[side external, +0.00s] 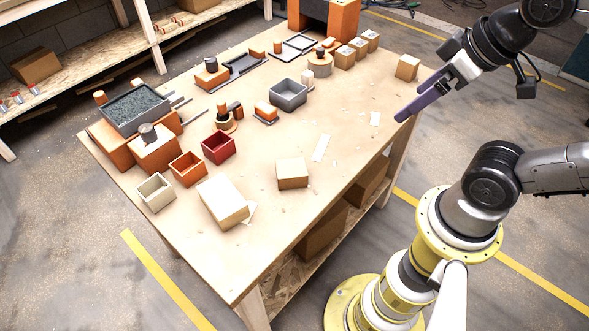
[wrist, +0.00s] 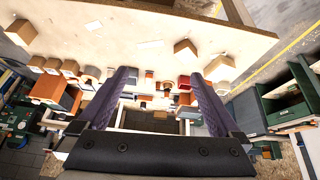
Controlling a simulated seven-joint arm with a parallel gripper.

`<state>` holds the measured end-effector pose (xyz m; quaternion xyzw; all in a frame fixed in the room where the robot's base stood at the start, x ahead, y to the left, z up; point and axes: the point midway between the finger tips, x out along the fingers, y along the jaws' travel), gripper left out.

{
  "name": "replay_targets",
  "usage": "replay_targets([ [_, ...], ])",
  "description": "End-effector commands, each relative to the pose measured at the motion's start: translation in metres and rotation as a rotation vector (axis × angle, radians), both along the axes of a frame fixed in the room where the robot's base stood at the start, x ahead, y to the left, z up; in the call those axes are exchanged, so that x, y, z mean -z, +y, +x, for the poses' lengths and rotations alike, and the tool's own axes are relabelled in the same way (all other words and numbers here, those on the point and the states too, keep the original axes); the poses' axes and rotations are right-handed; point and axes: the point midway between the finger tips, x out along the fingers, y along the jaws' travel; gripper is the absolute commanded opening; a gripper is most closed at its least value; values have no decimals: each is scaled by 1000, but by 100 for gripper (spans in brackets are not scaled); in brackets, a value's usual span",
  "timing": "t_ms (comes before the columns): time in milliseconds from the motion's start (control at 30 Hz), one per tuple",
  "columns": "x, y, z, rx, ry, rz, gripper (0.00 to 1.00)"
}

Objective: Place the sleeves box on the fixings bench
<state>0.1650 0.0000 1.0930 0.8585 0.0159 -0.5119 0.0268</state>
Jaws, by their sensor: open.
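No readable label marks the sleeves box, so I cannot tell which carton it is. On the wooden bench (side external: 262,120), a cardboard box (side external: 292,174) stands near the front edge. A larger carton (side external: 224,202) lies to its left. A small carton (side external: 407,67) stands near the far right corner, and several more form a row (side external: 358,47) at the back. I cannot tell whether this bench is the fixings bench. My gripper (side external: 411,108) is open and empty, above the bench's right edge. In the wrist view its purple fingers (wrist: 160,78) are spread, with nothing between them.
A grey bin (side external: 288,95), a red bin (side external: 218,147), an orange bin (side external: 187,169) and a cream bin (side external: 155,193) stand on the bench. A gravel-filled tray (side external: 133,108) sits at left. Wooden shelving (side external: 80,65) stands behind.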

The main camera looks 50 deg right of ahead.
Motion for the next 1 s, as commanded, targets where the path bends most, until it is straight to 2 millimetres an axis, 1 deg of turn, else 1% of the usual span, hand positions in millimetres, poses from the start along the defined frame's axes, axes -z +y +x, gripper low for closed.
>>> replay_targets([
  [33,-10,0,6,-37,-23,-20,100],
  [100,-21,1,20,-104,-27,-56,100],
  [200,-29,5,47,-210,3,-100,100],
  [267,-31,9,63,-268,26,-120,100],
  [333,-29,15,84,-339,57,-142,100],
  [400,-24,23,107,-414,96,-162,100],
  [467,-15,31,127,-479,134,-176,100],
  [500,-8,37,140,-523,162,-185,100],
  [567,7,48,159,-586,205,-195,100],
  [600,18,55,171,-624,233,-200,100],
  [667,36,66,185,-675,277,-204,100],
  [700,49,73,192,-701,307,-206,100],
  [833,87,91,204,-754,391,-203,100],
  [900,102,97,204,-771,427,-201,100],
  [1000,117,102,201,-788,463,-200,100],
])
